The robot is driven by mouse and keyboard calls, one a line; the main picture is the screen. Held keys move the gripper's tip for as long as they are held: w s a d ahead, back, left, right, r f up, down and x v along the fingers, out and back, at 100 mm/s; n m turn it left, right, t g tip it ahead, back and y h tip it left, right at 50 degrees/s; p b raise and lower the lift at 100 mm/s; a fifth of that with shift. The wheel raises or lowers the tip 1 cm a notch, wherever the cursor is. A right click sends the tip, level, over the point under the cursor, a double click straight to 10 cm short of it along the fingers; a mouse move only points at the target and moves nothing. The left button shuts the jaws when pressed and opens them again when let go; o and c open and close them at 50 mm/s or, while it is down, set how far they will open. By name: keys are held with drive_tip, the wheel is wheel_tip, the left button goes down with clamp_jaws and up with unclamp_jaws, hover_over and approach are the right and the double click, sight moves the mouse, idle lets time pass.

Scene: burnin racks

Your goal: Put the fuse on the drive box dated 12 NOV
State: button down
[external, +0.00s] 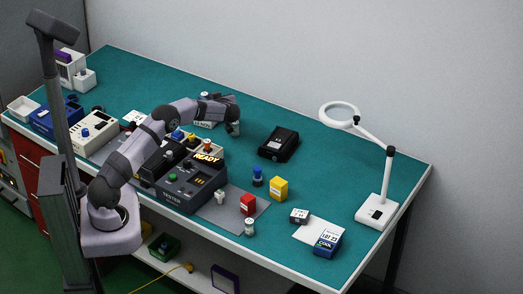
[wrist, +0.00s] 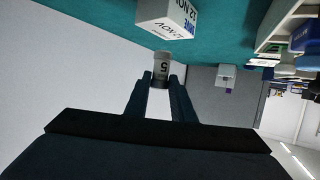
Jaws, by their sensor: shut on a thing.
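My gripper (wrist: 161,80) is shut on a small grey cylindrical fuse (wrist: 161,66) marked 5, which shows between its fingertips in the wrist view. Just beyond the fuse is a white drive box (wrist: 153,10) with printing that reads 12 NOV. The fuse appears close to the box's edge; I cannot tell whether they touch. In the external view my gripper (external: 233,124) points down over the back middle of the bench. A pale box (external: 205,124) shows partly there, behind my arm.
A black tester (external: 176,199) with a READY display stands in front of my arm. A black box (external: 279,143) lies right of my gripper. A magnifier lamp (external: 377,212) stands at right. The back right bench is clear.

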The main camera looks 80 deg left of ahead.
drive_tip(key=shift+f, duration=1.4)
drive_tip(key=shift+f, duration=0.15)
drive_tip(key=c, duration=1.5)
unclamp_jaws()
drive_tip(key=shift+r, duration=0.2)
drive_tip(key=b+v, duration=0.1)
drive_tip(key=v, duration=1.1)
drive_tip(key=shift+b, duration=0.4)
